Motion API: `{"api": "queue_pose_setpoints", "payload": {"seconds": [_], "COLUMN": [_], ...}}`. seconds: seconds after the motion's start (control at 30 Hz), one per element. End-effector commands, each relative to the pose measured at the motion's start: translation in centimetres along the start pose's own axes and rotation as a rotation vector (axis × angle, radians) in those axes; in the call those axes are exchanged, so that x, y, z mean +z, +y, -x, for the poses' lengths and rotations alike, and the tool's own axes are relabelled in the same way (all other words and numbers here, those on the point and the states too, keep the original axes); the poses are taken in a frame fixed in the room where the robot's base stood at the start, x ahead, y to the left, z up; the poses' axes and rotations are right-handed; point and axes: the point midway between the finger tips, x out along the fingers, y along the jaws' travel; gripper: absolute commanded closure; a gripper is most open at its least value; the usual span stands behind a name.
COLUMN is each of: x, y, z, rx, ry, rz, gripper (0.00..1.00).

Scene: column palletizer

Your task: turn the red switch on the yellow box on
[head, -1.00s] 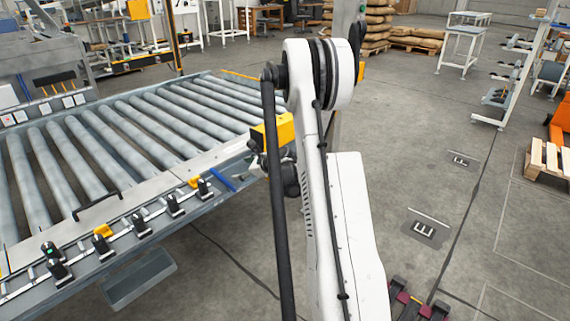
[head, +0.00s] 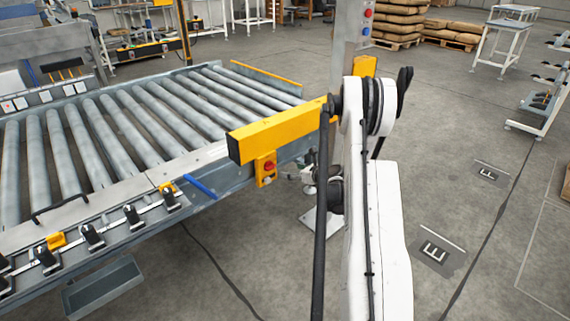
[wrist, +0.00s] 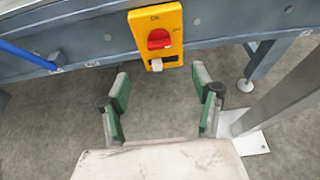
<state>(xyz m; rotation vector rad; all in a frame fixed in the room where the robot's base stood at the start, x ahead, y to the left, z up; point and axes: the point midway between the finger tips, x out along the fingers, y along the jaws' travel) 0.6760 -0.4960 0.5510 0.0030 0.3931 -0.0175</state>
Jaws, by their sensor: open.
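The yellow box (head: 265,170) with the red switch (head: 269,166) is mounted on the side of the roller conveyor. In the wrist view the yellow box (wrist: 155,20) is at the top centre, and its red switch (wrist: 159,40) is a rotary knob with a small white part below it. The marking above the knob is too small to read surely. My gripper (wrist: 165,85) is open and empty, its green-padded fingers apart, below the box in the picture and not touching it.
The roller conveyor (head: 110,130) fills the left side. A yellow beam (head: 280,131) sits above the box at the conveyor's edge. A blue bar (head: 200,186) lies near that edge. A grey post (wrist: 280,95) stands right of my gripper. Open floor lies to the right.

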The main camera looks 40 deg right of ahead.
Motion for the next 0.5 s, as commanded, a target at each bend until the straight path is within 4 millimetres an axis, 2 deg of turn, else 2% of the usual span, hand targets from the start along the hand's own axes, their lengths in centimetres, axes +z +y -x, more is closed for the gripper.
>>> {"api": "queue_pose_setpoints", "payload": {"seconds": [0.17,0.5], "x": [-0.1,-0.3], "y": [0.1,0.0], "z": [-1.3,-7.3], "rx": [0.002,0.001], "ry": [-0.001,0.000], "rz": [-0.002,-0.001], "gripper": [0.38,0.38]}}
